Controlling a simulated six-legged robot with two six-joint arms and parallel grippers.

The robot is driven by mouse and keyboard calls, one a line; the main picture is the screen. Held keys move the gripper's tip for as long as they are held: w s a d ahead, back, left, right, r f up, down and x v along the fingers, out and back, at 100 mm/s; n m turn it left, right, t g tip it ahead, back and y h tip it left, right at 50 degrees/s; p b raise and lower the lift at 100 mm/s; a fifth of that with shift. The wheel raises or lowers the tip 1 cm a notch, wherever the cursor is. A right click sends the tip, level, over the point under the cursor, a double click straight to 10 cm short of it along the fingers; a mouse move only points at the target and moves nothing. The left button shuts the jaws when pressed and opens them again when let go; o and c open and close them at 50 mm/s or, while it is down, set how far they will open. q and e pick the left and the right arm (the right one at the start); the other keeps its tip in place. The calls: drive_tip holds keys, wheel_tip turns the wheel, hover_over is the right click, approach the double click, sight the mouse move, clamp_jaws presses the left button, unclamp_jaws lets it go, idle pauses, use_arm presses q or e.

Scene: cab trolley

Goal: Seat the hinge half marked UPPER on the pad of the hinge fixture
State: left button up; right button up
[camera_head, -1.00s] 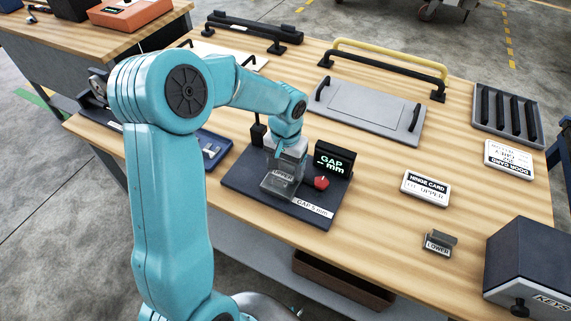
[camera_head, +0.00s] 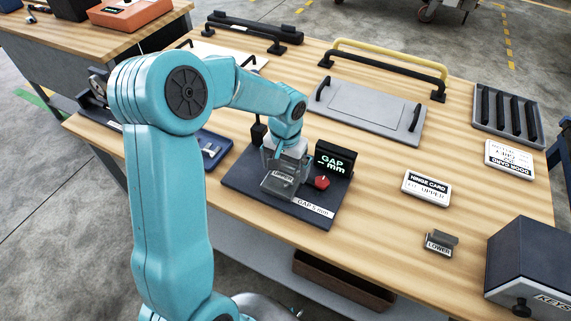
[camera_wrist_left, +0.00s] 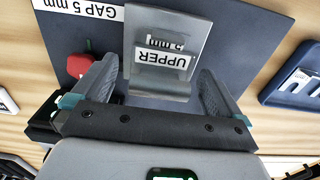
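The grey hinge half marked UPPER (camera_wrist_left: 163,30) lies on the dark hinge fixture (camera_head: 240,182), its label upside down in the left wrist view. It also shows in the head view (camera_head: 283,176). The pad beneath it is hidden, so I cannot tell how exactly it sits there. My left gripper (camera_head: 284,180) is low over the fixture. In the left wrist view its two fingers (camera_wrist_left: 157,78) stand spread on either side of the hinge half, with gaps visible. The hinge half marked LOWER (camera_head: 440,242) stands apart on the table. My right gripper is not in view.
On the fixture are a GAP display (camera_head: 334,160), a red knob (camera_head: 322,183) and a GAP 5 mm label (camera_head: 314,208). A HINGE CARD (camera_head: 426,188) and a KEYS box (camera_head: 530,265) are to the right. The wood between fixture and card is clear.

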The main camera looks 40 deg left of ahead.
sight(286, 164)
use_arm(q)
wheel_tip(286, 164, up, 16)
drive_tip(key=shift+r+p, duration=0.2)
drive_tip(key=shift+p, duration=0.2)
drive_tip(key=shift+r, duration=0.1)
